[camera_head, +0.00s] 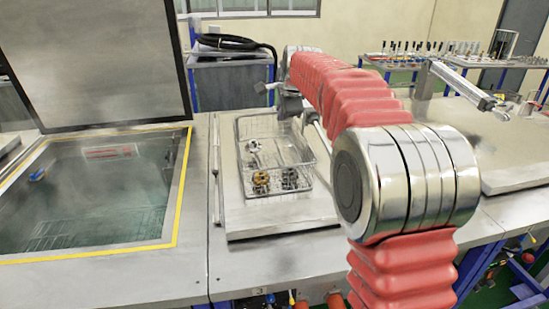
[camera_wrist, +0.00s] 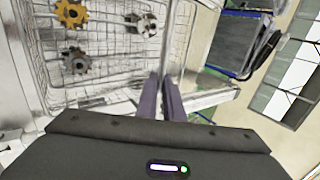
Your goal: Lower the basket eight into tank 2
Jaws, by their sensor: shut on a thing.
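The wire basket (camera_head: 290,186) sits over the closed steel lid right of the open tank in the head view; whether it touches the lid is unclear. My gripper (camera_head: 283,95) is at the basket's far side, partly hidden by my red-sleeved arm. In the wrist view the basket mesh (camera_wrist: 110,90) fills the left and middle. My gripper's fingers (camera_wrist: 163,80) are closed together at its rim. The open tank (camera_head: 183,210) has a yellow edge and hazy liquid inside.
A closed lid (camera_head: 235,222) lies under the basket. A further closed lid (camera_head: 485,160) with a metal cylinder (camera_head: 460,82) is on the right. A blue-framed cart (camera_head: 228,65) with a black hose stands behind.

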